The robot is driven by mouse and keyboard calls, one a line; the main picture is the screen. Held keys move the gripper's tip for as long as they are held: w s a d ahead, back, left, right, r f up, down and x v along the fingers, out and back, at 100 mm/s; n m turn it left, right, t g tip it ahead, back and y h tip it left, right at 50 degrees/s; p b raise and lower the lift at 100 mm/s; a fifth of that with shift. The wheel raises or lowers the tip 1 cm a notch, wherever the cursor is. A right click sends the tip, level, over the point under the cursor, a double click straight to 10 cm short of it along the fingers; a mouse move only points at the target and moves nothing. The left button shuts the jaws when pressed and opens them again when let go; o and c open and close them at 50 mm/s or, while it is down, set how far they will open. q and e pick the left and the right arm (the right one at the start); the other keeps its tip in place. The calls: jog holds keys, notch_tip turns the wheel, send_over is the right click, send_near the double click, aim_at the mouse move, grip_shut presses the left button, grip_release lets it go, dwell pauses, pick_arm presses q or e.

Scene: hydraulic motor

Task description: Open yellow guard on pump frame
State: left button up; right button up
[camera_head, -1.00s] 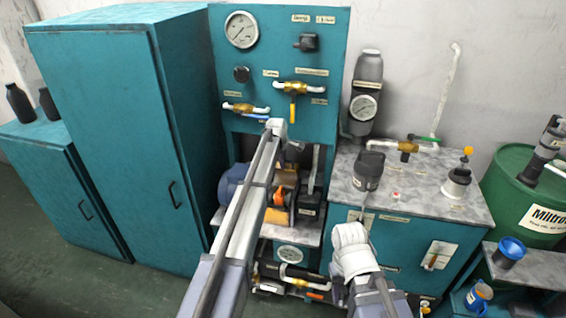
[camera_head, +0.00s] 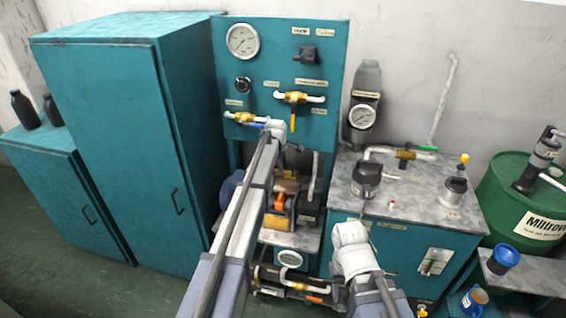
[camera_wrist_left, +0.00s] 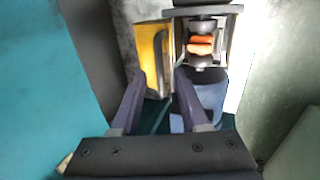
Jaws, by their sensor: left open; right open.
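The yellow guard (camera_wrist_left: 153,52) shows in the left wrist view as an upright yellow panel with a dark bar along its right side. Beside it, the orange coupling (camera_wrist_left: 200,45) is uncovered in the pump frame (camera_wrist_left: 205,11). In the head view the guard (camera_head: 288,184) is small and partly hidden by my left arm. My left gripper (camera_wrist_left: 160,104) is open, its fingers on either side of the guard's lower end. No grip on it shows, and I cannot tell if they touch. In the head view my left arm hides that gripper; my right gripper cannot be made out beyond the white elbow.
A teal cabinet (camera_head: 105,130) stands left of the pump frame. A teal panel with gauges and valves (camera_head: 278,70) rises behind it. On the right are a grey-topped bench (camera_head: 418,198) and a green barrel (camera_head: 500,200). My right arm stands before the bench.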

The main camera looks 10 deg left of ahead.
pick_arm(q)
jog(key=p+v, duration=0.2)
jog(key=v, duration=0.1)
pick_arm(e)
notch_tip(320, 180, up, 3)
jog(key=shift+f, duration=0.1)
pick_arm(q)
jog(key=s+d+m+g, duration=0.1)
jog(key=s+d+m, duration=0.3)
jog(key=s, duration=0.5)
jog(key=s+d+f+m+g, duration=0.1)
jog(key=s+d+m, duration=0.2)
jog(key=s+d, duration=0.35)
jog(key=s+d+m+g, duration=0.1)
jog(key=s+d+m, duration=0.25)
jog(key=s, duration=0.65)
jog(key=s+d+m+g+y, duration=0.1)
jog(key=s+m, duration=1)
jog(key=s, duration=1.1)
jog(key=shift+d+f+g, duration=0.2)
jog(key=shift+d+g, duration=0.1)
jog(key=shift+d, duration=0.2)
